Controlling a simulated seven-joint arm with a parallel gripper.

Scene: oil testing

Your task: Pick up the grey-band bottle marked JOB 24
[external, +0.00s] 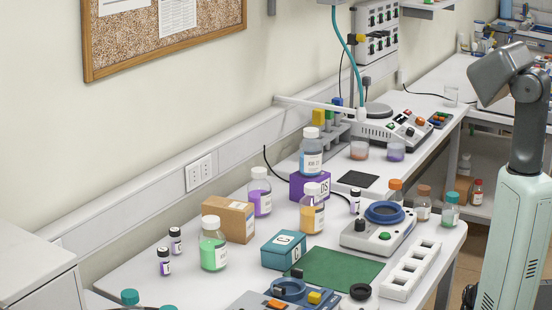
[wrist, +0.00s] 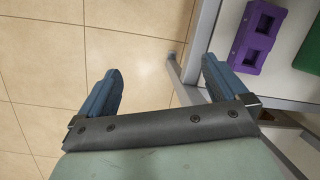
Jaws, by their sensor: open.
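I cannot pick out the JOB 24 mark or a grey band with certainty. Several capped bottles stand on the bench in the external view. A bottle with blue liquid (external: 311,156) stands on a purple box (external: 311,187). A bottle with yellow liquid (external: 312,215) stands in front of that box. A bottle with purple liquid (external: 260,197) and a bottle with green liquid (external: 214,250) stand further left. Their small labels are mostly unreadable. My gripper (wrist: 162,88) shows in the wrist view, open and empty, above the floor beside a bench edge, away from these bottles.
A cardboard box (external: 228,219), a teal box (external: 283,250) and a device with a blue ring (external: 380,230) crowd the bench around the bottles. A green mat (external: 335,268) is mostly bare. The wrist view shows a purple holder (wrist: 254,36) near the bench edge.

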